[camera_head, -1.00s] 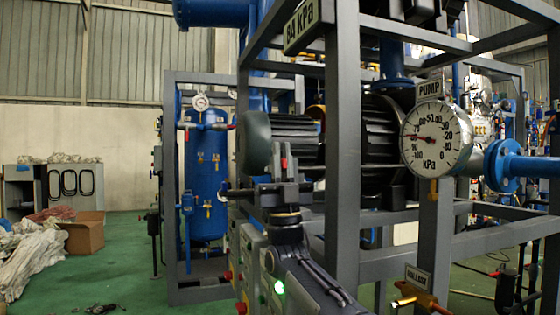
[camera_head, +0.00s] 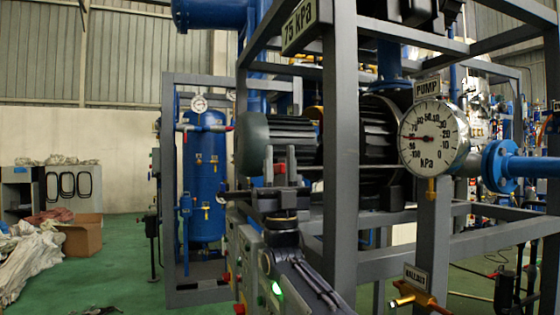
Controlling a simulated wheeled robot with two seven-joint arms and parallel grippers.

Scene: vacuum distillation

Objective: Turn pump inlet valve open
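My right gripper (camera_head: 280,166) is at the picture's middle, in front of the dark motor of the pump (camera_head: 378,150). Its two upright fingers stand apart, with a small red piece (camera_head: 280,169) showing between them. I cannot tell whether this red piece is a valve handle or whether the fingers touch it. No pump inlet valve can be made out clearly. The round gauge (camera_head: 427,138) under a PUMP label hangs on the grey frame to the right. My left gripper is not in view.
Grey frame posts (camera_head: 340,150) stand just right of my gripper. A brass valve (camera_head: 415,295) with a BALLAST label is at lower right. A blue tank (camera_head: 205,175) stands behind at left. A cardboard box (camera_head: 82,236) lies on the open green floor.

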